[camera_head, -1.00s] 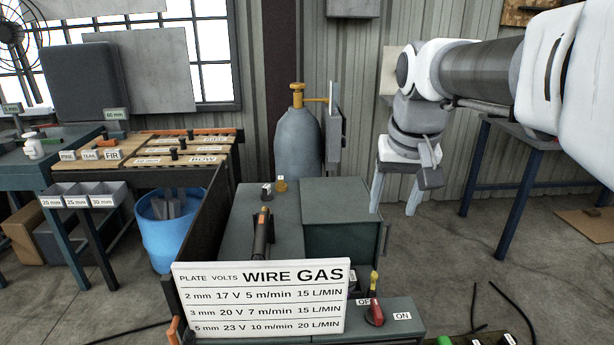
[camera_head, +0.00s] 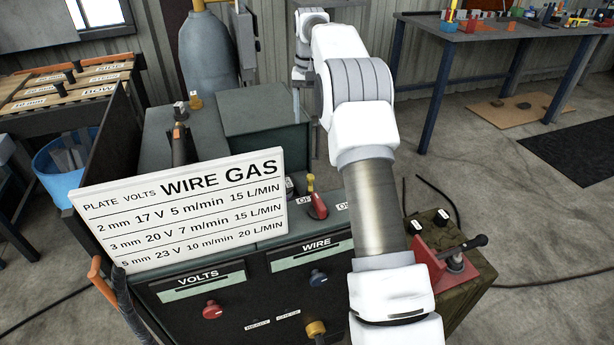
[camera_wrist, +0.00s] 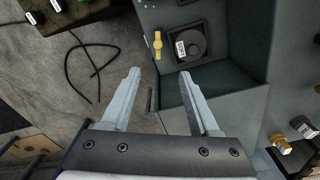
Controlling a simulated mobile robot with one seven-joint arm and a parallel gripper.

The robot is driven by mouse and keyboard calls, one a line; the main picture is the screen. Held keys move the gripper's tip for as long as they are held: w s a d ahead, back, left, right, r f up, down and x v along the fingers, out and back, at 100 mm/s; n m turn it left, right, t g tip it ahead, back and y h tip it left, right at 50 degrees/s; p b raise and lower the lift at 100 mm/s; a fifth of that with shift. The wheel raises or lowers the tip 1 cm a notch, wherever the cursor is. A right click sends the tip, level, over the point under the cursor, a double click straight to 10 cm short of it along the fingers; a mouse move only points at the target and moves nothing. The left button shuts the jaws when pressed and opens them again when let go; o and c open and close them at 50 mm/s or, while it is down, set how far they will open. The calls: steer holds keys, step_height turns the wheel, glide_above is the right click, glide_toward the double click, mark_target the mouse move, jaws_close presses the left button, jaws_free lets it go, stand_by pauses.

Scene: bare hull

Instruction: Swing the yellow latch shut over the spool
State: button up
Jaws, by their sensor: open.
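In the wrist view, the yellow latch (camera_wrist: 157,45) is a short narrow bar with a rounder middle. It lies just left of the dark spool (camera_wrist: 189,44), which carries a white label. The latch lies beside the spool, not across it. Both sit at the back of an open grey-green compartment (camera_wrist: 235,80). My gripper (camera_wrist: 161,73) is open and empty, its two fingers pointing toward the latch and spool, with the latch roughly between the fingertip lines. It does not appear to touch either.
The compartment belongs to a welding machine with a settings board (camera_head: 185,208), a red switch lever (camera_head: 317,205) and a red knob (camera_head: 212,310). A grey gas cylinder (camera_head: 208,55) stands behind.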

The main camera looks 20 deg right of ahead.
glide_above(310, 176)
step_height(310, 176, down, 4)
steer(key=f, duration=0.1)
step_height(310, 176, down, 16)
steer(key=b, duration=0.6)
steer(key=shift+s+f, duration=0.1)
steer(key=shift+f, duration=0.1)
steer(key=shift+c, duration=0.2)
jaws_close()
stand_by(0.8)
